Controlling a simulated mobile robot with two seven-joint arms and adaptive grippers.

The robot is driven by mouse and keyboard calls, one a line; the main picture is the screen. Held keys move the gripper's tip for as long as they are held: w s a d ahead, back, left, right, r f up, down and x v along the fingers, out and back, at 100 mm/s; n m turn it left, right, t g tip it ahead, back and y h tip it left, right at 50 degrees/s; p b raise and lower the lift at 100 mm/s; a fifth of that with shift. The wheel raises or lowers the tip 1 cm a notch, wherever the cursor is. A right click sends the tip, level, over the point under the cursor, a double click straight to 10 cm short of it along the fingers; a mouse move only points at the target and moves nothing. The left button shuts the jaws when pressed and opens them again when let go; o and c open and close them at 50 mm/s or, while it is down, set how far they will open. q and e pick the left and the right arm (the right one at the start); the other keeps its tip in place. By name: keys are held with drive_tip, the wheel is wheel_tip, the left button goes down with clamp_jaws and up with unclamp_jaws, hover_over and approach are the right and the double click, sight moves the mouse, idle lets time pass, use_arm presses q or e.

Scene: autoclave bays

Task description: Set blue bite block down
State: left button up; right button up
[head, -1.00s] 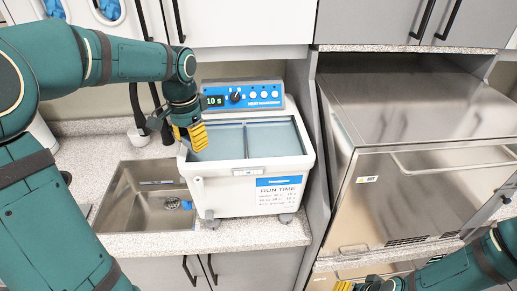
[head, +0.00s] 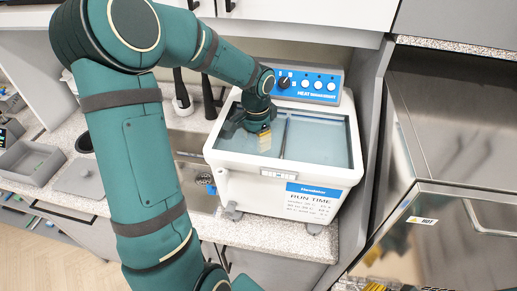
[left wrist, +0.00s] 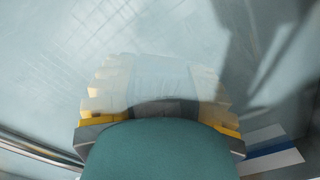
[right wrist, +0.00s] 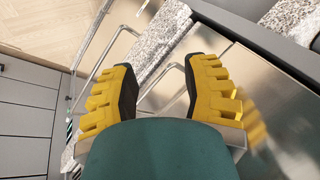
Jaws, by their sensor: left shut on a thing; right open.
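The white water bath (head: 262,178) stands on the counter, with liquid in two compartments split by a divider. My left gripper (head: 264,140) reaches down into the left compartment, its yellow fingertips below the liquid surface. In the left wrist view the left gripper (left wrist: 158,75) is shut on a pale bluish block (left wrist: 160,88), which I take to be the blue bite block; it is faint under the liquid. The block is hidden in the head view. Whether it touches the bath floor I cannot tell. My right gripper (right wrist: 163,68) is open and empty, away from the bath.
The bath's blue control panel (head: 308,84) is behind. A steel sink (head: 190,150) lies left of the bath, and grey bins (head: 30,162) stand farther left. A steel cabinet marked HOT (head: 470,235) is at the right. The right compartment looks empty.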

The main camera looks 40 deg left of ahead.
sight(257, 154)
use_arm(q)
drive_tip(key=shift+f, duration=1.75)
drive_tip(key=shift+f, duration=0.2)
drive_tip(key=o, duration=0.9)
drive_tip(key=shift+o, duration=0.2)
drive_tip(key=shift+r, duration=0.1)
wheel_tip(257, 154, up, 12)
drive_tip(key=shift+r+p, duration=0.15)
drive_tip(key=shift+p, duration=0.15)
drive_tip(key=shift+d, duration=0.15)
